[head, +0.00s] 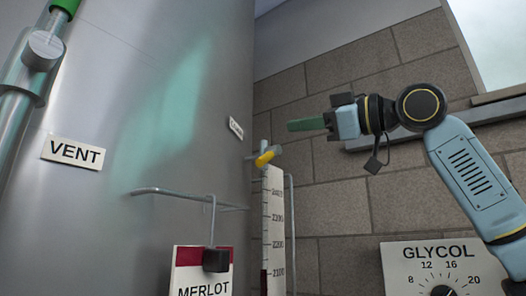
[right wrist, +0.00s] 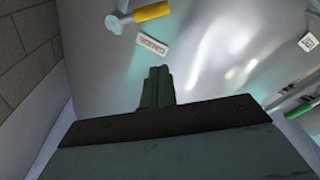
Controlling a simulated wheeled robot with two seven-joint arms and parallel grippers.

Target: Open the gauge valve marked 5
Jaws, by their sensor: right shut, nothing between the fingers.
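A small valve with a yellow handle (head: 266,158) sits at the top of the level gauge (head: 273,225) beside the steel tank. In the right wrist view the yellow handle (right wrist: 152,11) is at the top edge, reaching right from a pale metal body. A small white label (head: 236,128) is on the tank near the valve; it also shows in the right wrist view (right wrist: 152,43). I cannot read a 5 on it. My right gripper (head: 291,126) has its green fingers shut and empty, above and right of the valve in the head view, apart from it. My left gripper is out of view.
The tank wall (head: 125,120) carries a VENT label (head: 73,151) and a metal rail (head: 180,195) with a MERLOT sign (head: 203,283) hanging from it. A GLYCOL dial panel (head: 443,270) is at lower right. A brick wall (head: 350,80) stands behind.

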